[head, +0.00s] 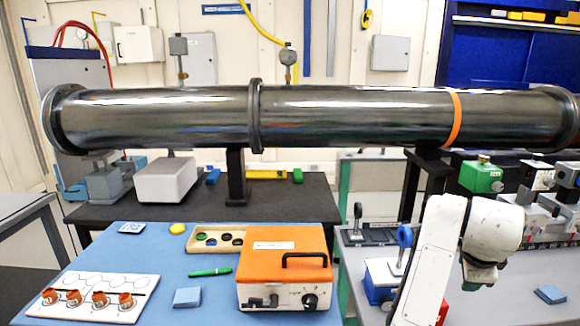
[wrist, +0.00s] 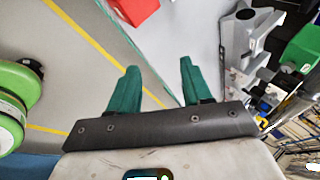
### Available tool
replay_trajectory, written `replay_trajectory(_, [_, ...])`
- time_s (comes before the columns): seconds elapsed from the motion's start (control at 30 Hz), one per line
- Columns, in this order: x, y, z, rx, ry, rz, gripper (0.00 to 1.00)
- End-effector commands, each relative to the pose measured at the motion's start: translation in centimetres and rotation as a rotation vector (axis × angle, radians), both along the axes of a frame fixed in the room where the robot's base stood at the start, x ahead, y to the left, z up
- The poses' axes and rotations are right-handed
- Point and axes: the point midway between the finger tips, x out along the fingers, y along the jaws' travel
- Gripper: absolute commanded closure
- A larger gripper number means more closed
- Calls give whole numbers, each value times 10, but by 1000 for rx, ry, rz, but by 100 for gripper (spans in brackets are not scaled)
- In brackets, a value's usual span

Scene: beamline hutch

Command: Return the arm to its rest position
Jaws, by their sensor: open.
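My white arm (head: 435,250) rises at the right of the head view and bends over at the top. My gripper (head: 482,274) hangs from its end in front of the grey right-hand table, and only a little of its green fingers shows there. In the wrist view my gripper (wrist: 160,70) has its two green fingers well apart, with nothing between them but grey surface. I cannot tell from the head view how far the fingers are from the table.
A long dark beam pipe (head: 350,117) crosses behind the tables. An orange-lidded box (head: 285,260) and a sample board (head: 90,297) stand on the blue table. A green box (head: 482,176) and optics mounts crowd the right. A red object (wrist: 130,8) shows in the wrist view.

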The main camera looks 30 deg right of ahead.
Motion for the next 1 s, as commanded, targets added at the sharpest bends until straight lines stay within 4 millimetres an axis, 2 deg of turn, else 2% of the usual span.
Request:
replay_trajectory(0.03, [0,8,-13,-36,68,103,51])
replay_trajectory(0.27, [4,57,-69,-156,344,620,51])
replay_trajectory(0.47, [-9,118,-130,-203,556,1103,51])
replay_trajectory(0.67, [-46,193,-194,-198,703,1608,51])
replay_trajectory(0.8, [-85,247,-230,-172,744,1944,51])
replay_trajectory(0.9, [-110,278,-247,-153,744,2128,51])
replay_trajectory(1.0, [-128,299,-256,-138,733,2250,51])
